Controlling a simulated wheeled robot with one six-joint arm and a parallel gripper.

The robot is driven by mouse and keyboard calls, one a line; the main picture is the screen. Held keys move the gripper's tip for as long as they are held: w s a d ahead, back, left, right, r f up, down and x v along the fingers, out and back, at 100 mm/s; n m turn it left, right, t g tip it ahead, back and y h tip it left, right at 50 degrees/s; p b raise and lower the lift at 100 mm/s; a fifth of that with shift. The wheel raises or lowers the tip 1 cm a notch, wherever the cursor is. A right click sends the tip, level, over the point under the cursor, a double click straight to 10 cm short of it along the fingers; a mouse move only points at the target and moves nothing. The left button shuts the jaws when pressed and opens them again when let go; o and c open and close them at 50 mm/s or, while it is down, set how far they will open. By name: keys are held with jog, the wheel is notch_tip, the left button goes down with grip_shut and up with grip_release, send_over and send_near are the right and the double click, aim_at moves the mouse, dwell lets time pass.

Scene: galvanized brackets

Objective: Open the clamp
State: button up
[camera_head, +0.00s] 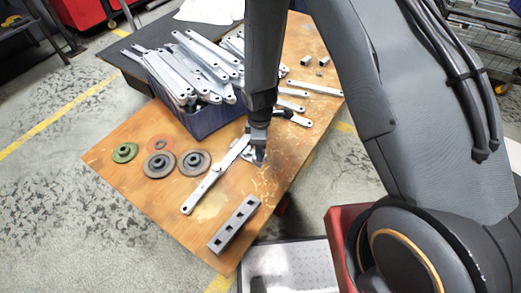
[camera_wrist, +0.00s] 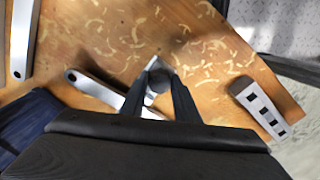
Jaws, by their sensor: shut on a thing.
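My gripper (camera_head: 259,158) reaches down to the wooden table and is shut at a small clamp, whose pale metal part (camera_wrist: 153,64) shows at the fingertips. In the wrist view, a dark rounded part sits between the fingers of my gripper (camera_wrist: 160,80), which looks like the clamp's handle. A long galvanized bracket (camera_head: 208,184) lies at the clamp, its upper end close to my gripper. It also shows in the wrist view (camera_wrist: 95,88), running under my left finger. My gripper hides most of the clamp, so its jaw position cannot be told.
A blue crate (camera_head: 207,121) full of brackets stands behind. Dark discs (camera_head: 160,164) and a green disc (camera_head: 125,152) lie on the left. A grey bar with square holes (camera_head: 234,224) lies near the front table edge. Several loose brackets (camera_head: 293,105) lie behind my gripper.

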jog(key=n, duration=0.2)
jog(key=shift+n, duration=0.4)
jog(key=o, duration=1)
jog(key=shift+c, duration=0.2)
